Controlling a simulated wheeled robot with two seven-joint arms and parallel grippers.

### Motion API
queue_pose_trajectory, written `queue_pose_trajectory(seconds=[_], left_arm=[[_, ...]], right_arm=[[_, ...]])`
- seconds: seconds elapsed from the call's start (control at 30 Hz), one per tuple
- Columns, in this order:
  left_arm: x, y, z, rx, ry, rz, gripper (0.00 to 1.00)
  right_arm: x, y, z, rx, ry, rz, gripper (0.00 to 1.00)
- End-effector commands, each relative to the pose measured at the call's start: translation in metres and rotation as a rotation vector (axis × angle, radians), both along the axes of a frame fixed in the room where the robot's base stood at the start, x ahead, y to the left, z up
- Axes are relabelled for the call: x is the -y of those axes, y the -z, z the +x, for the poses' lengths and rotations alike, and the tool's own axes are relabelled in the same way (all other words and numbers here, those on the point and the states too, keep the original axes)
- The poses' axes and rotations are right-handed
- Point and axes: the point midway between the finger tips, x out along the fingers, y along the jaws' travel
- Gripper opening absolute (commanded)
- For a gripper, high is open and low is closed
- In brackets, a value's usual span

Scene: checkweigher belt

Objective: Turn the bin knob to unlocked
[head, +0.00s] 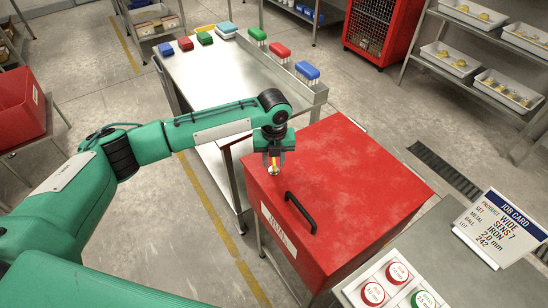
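The red bin (350,185) stands at the middle right, its lid closed, with a black handle (300,212) on top and a white label on its front. My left gripper (274,168) points down at the bin's far left corner. A small yellowish and red piece, possibly the knob, shows between its fingertips. The fingers partly hide it, so I cannot tell whether they touch it or which way it is turned. My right gripper is not in view.
A metal table (215,75) behind the bin holds several coloured blocks and brushes. A red crate (22,110) stands at the left.

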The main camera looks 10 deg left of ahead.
Motion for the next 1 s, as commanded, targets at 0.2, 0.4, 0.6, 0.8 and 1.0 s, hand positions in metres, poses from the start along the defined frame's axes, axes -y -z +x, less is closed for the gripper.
queue_pose_trajectory(seconds=[0.2, 0.4, 0.6, 0.8, 1.0], left_arm=[[0.0, 0.0, 0.0, 0.0, 0.0, 0.0, 0.22], [0.0, 0.0, 0.0, 0.0, 0.0, 0.0, 0.0], [0.0, -0.002, 0.0, 0.0, -0.015, 0.0, 0.0], [0.0, -0.004, 0.0, -0.002, -0.095, -0.001, 0.0], [0.001, -0.005, 0.0, -0.002, -0.23, -0.001, 0.0]], right_arm=[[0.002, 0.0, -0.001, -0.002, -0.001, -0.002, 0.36], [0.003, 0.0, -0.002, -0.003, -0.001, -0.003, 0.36], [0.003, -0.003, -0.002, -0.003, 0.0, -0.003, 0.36], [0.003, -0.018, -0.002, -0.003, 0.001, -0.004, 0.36], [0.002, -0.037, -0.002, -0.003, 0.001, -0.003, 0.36]])
